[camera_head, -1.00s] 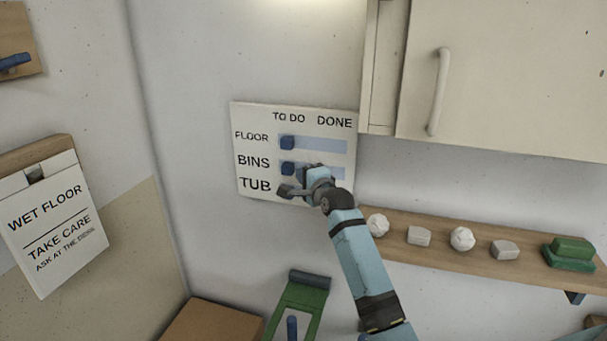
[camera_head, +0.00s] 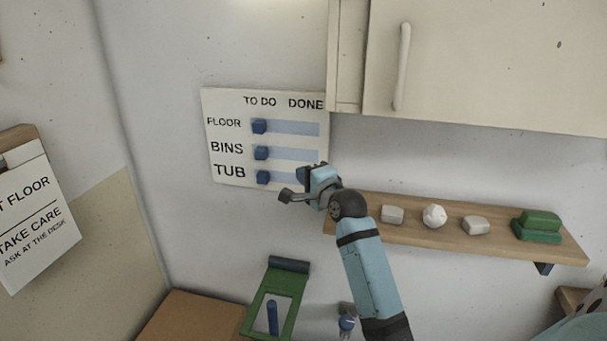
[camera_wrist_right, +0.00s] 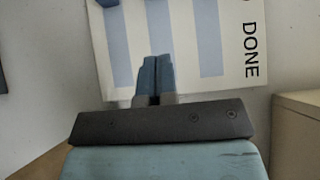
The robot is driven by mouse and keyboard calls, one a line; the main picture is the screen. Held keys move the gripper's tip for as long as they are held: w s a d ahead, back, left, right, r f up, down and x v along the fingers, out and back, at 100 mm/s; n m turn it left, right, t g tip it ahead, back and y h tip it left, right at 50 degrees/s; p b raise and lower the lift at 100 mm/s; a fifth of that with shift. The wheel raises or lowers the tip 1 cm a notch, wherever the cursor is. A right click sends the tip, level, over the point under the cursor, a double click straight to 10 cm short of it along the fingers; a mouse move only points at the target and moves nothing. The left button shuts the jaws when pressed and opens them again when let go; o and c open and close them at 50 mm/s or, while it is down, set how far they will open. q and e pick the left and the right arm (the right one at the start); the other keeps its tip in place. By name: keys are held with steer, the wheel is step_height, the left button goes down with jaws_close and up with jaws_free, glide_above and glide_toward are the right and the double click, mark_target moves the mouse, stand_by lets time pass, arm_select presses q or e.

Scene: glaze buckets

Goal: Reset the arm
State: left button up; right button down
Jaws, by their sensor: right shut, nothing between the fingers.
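My right arm reaches up from the bottom right in the head view. My right gripper (camera_head: 290,193) is by the lower right part of the white chore board (camera_head: 230,98), in front of the wall. In the right wrist view its fingers (camera_wrist_right: 154,82) are together with nothing between them. The board has rows FLOOR, BINS and TUB. The blue sliders for FLOOR (camera_head: 259,126), BINS (camera_head: 262,153) and TUB (camera_head: 263,177) all sit at the left, TO DO, end of their tracks. The gripper looks clear of the TUB slider. My left gripper is not in view.
A wooden shelf (camera_head: 400,232) at right holds pale lumps (camera_head: 434,216) and a green block (camera_head: 540,222). A cabinet (camera_head: 480,70) with a handle hangs above. A green frame (camera_head: 275,300) and cardboard-coloured box (camera_head: 190,318) stand below. A wet floor sign (camera_head: 35,220) hangs left.

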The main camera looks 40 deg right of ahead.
steer(key=shift+s, duration=0.1)
steer(key=s+a+f+n+g+y, duration=0.1)
steer(key=s+a+f+n+g, duration=0.3)
steer(key=s+a+f+n, duration=0.25)
steer(key=s+a+f+n+g+y, duration=0.1)
steer(key=s+a+f+n+g, duration=0.3)
steer(key=s+f, duration=0.5)
steer(key=s+a+f+n+g, duration=0.3)
steer(key=s+a+f+n, duration=0.15)
steer(key=s, duration=0.55)
steer(key=s+a+f+n+g, duration=0.35)
steer(key=s+n, duration=0.25)
steer(key=s, duration=0.4)
steer(key=w+a+f+t+y, duration=0.1)
steer(key=w+a+f+t, duration=0.1)
steer(key=f, duration=0.4)
steer(key=w+a+f+n+t+y, duration=0.1)
steer(key=w+a+f+t, duration=0.2)
steer(key=f, duration=0.4)
steer(key=shift+a+f+t+y, duration=0.3)
steer(key=shift+a+t+y, duration=0.15)
steer(key=shift+t, duration=0.7)
